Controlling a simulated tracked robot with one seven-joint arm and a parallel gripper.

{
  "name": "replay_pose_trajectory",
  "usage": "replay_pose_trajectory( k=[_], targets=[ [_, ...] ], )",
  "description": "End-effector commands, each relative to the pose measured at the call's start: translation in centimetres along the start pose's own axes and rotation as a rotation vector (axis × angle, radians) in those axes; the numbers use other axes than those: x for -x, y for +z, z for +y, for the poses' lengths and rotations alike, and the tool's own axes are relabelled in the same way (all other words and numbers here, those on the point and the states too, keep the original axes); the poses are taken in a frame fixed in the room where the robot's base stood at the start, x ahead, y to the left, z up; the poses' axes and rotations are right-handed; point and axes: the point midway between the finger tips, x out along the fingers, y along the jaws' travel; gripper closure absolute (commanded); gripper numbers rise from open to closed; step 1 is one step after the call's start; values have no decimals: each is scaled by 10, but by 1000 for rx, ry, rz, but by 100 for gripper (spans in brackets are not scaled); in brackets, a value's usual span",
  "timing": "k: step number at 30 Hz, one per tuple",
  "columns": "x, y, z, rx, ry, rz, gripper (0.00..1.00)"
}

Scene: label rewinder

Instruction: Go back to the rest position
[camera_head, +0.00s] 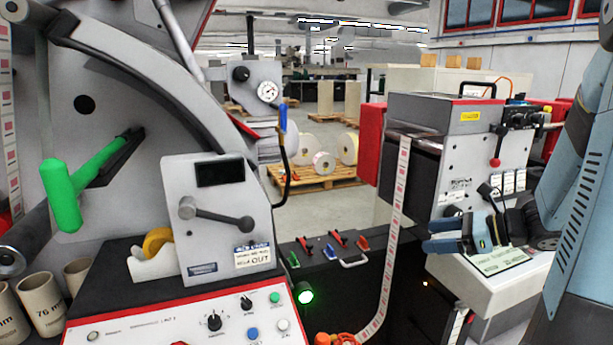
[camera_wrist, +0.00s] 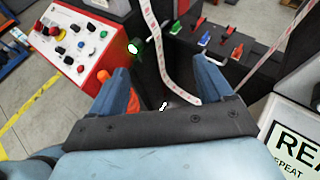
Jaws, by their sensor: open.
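My gripper (camera_head: 447,237) is at the right in the head view, in front of the grey machine and above its white sloped shelf, pointing left. In the wrist view its two blue fingers stand apart with nothing between them, so my gripper (camera_wrist: 167,85) is open and empty. Part of my blue arm fills the right edge of the head view. The paper label web (camera_head: 397,200) hangs beyond the fingertips; in the wrist view the label web (camera_wrist: 158,50) curves down behind the gap between the fingers. I cannot tell its exact distance from them.
The rewinder's control panel (camera_head: 190,318) with knobs and buttons is at lower left, beside cardboard cores (camera_head: 41,303). A green handle (camera_head: 62,195) sticks out at left. The grey machine (camera_head: 470,150) with a red lever stands close behind my gripper. A black ledge (camera_head: 325,272) carries coloured levers.

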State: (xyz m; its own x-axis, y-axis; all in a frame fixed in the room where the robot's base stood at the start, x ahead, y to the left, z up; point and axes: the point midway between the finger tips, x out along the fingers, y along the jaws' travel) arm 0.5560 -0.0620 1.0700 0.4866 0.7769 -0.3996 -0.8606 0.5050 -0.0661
Motion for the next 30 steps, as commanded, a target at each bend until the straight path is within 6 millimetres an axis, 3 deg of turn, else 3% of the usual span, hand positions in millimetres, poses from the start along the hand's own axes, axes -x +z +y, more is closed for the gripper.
replay_pose_trajectory(
  k=[6, 15, 21, 30],
  targets=[
    [-14, 26, 60, 381, 204, 195, 20],
    [-3, 43, 120, 923, 444, 431, 20],
    [16, 55, 144, 1297, 576, 576, 20],
    [53, 78, 162, 1838, 720, 780, 20]
  ],
)
